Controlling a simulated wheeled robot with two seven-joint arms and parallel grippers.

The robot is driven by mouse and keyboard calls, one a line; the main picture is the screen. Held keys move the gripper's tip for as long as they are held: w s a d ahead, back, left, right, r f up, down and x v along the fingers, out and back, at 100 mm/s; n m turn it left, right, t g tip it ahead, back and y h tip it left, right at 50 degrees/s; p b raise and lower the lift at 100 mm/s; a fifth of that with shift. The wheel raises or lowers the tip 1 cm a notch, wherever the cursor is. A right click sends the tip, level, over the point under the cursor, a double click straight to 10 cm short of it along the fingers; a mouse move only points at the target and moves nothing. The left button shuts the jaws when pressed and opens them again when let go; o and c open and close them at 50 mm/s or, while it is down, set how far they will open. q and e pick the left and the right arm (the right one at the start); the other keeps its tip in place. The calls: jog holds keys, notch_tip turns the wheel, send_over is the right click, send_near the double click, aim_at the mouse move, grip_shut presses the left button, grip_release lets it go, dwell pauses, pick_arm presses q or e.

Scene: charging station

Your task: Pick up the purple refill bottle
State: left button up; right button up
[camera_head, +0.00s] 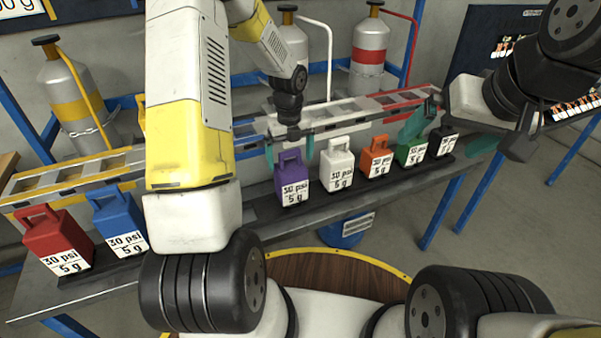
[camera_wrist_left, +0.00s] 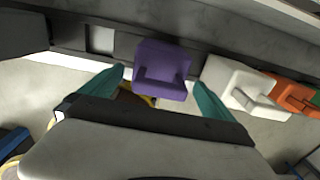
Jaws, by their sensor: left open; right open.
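The purple refill bottle (camera_head: 292,182) stands upright on the dark strip of the bench, labelled "30 psi 5 g". My left gripper (camera_head: 289,155) is open above it, with one teal finger at each side of its handle. In the left wrist view, the purple bottle (camera_wrist_left: 162,70) lies between the two open teal fingers (camera_wrist_left: 159,84), and both look apart from it. My right gripper (camera_head: 449,133) is open over the right end of the row, with one finger close to the green bottle.
White (camera_head: 337,164), orange (camera_head: 376,157), green (camera_head: 411,149) and black (camera_head: 442,141) bottles stand right of the purple one. The white one is close beside it. Blue (camera_head: 119,222) and red (camera_head: 57,240) bottles stand at the left. Ladder-like racks (camera_head: 352,109) and gas cylinders (camera_head: 369,53) are behind.

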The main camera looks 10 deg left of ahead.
aim_at(291, 166)
pick_arm(q)
jog(key=shift+f, duration=1.85)
jog(key=shift+w, duration=0.1)
jog(key=c, duration=2)
jog(key=shift+r, duration=0.2)
